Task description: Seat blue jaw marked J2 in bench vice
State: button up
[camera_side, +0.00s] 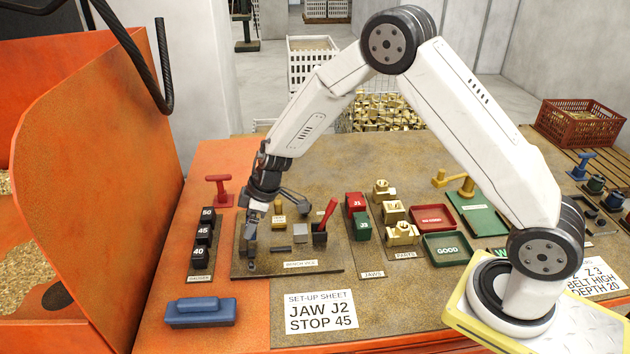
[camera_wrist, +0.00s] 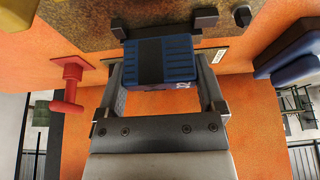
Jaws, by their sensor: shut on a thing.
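The blue jaw (camera_wrist: 172,63) shows in the wrist view between the fingers of my gripper (camera_wrist: 158,52), which is shut on it. The jaw has ribbed faces, a dark band and an upside-down marking that looks like J2. In the side view my gripper (camera_side: 270,232) hangs low over the left part of the bench vice board (camera_side: 330,262). I cannot make out the blue jaw there. The vice area holds small grey pieces. Whether the jaw touches the vice cannot be told.
The gauge blocks 50, 45 and 40 (camera_side: 202,231) stand to the left, with a red clamp (camera_side: 219,188) behind. A blue brush-like block (camera_side: 200,312) lies in front. A black holder (camera_side: 319,236) with a red handle is on the board. Red and green jaws (camera_side: 357,214) stand to the right.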

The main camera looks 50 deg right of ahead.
jog(key=shift+f, duration=1.45)
dwell(2.0)
jog(key=o, duration=1.1)
jog(key=shift+r, duration=0.2)
jog(key=shift+r, duration=3.3)
